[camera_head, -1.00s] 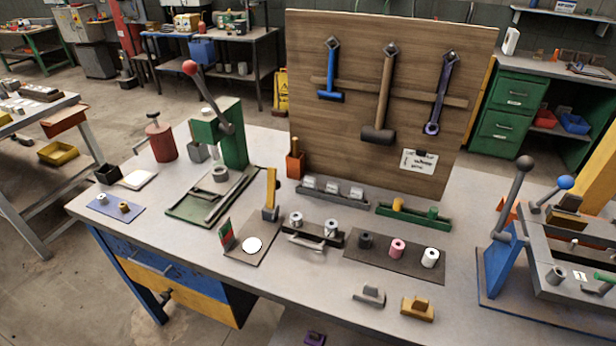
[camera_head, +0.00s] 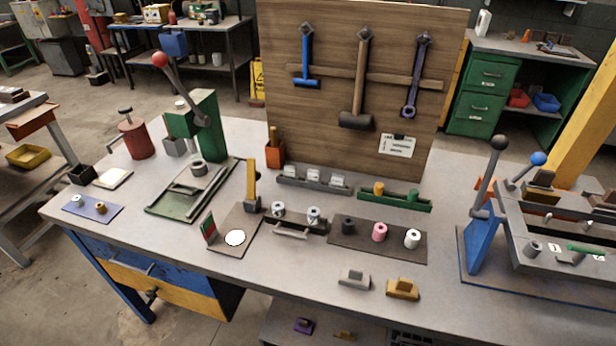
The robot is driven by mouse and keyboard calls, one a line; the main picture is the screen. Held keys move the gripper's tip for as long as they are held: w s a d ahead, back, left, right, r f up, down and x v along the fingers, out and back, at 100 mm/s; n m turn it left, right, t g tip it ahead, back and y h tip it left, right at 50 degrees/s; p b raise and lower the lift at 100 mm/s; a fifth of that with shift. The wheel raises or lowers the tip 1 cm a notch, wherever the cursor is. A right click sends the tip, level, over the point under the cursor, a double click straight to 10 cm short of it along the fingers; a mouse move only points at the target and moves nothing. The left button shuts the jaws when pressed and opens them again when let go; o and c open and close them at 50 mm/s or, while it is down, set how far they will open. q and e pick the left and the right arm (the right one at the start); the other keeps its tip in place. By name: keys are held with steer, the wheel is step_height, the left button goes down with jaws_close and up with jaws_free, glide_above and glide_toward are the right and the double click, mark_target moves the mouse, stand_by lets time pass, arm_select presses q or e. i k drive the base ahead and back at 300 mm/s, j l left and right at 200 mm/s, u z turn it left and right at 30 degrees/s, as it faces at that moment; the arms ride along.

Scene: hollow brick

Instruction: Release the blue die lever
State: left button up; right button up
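At the right of the head view is a grey machine (camera_head: 556,222) on a blue base plate. A short lever with a blue ball knob (camera_head: 537,158) stands tilted at its back. A longer dark lever with a black ball knob (camera_head: 499,143) rises at its left side from a blue bracket (camera_head: 482,243). I cannot tell from the picture which lever belongs to the blue die. Neither of my grippers is in view, and nothing is touching the levers.
A grey bench (camera_head: 330,265) carries a green press (camera_head: 207,125) with a red-knobbed lever at left. A wooden tool board (camera_head: 340,110) stands at the back. Small grey and yellow blocks (camera_head: 403,289) lie near the front edge. A yellow post (camera_head: 592,110) stands behind the machine.

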mark_target(538, 159)
steer(key=z, duration=1.3)
